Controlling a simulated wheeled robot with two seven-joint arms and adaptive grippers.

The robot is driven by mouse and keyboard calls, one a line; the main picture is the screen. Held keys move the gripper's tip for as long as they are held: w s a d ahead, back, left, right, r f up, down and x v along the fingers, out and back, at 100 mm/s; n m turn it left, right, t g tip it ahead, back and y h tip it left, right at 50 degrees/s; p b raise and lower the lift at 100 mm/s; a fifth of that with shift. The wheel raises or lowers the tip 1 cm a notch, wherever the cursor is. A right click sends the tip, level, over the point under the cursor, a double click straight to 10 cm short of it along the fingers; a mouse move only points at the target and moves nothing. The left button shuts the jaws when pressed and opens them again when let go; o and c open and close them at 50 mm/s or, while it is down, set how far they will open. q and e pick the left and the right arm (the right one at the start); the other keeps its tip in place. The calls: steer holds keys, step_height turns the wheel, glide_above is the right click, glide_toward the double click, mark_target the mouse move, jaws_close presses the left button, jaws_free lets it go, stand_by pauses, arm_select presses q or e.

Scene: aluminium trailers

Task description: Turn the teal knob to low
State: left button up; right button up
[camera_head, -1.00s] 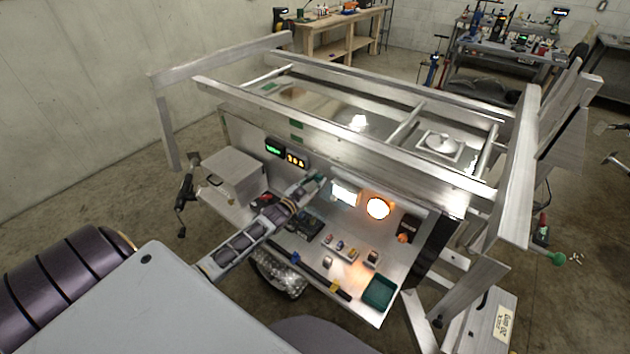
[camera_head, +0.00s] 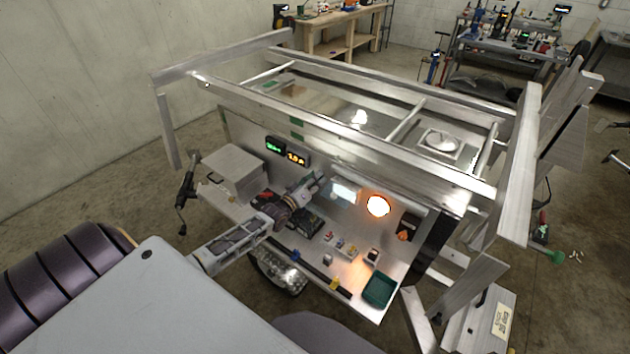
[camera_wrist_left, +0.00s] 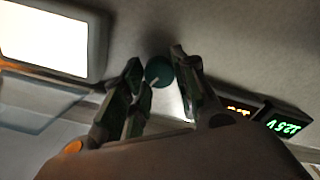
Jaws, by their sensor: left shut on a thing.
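The teal knob (camera_wrist_left: 158,70) is round with a pale pointer line and sits on the trailer's grey upright panel. In the left wrist view it lies between the two fingers of my left gripper (camera_wrist_left: 160,76), which is shut on it. In the head view my left gripper (camera_head: 318,181) reaches the panel just left of the lit white lamp, and its fingers and wrist hide the knob there. Any low mark around the knob is too small or dark to read. My right gripper is not in view.
A green display (camera_head: 275,147) and an orange display (camera_head: 297,159) sit left of the gripper. A glowing orange lamp (camera_head: 378,206) is to the right. Below, the shelf holds small switches and a green tray (camera_head: 379,290). Aluminium rails (camera_head: 345,150) run above the panel.

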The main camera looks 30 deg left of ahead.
arm_select(q)
steer(key=n+b, duration=0.1)
steer(key=n, duration=0.4)
steer(key=shift+f, duration=0.1)
stand_by(0.3)
steer(key=o, duration=1)
steer(key=shift+s, duration=0.1)
steer(key=shift+s+a, duration=0.15)
steer(key=shift+s, duration=1.8)
steer(key=shift+s+a, duration=0.2)
steer(key=shift+s, duration=1.75)
steer(key=shift+s+a, duration=0.15)
steer(key=shift+s, duration=1.8)
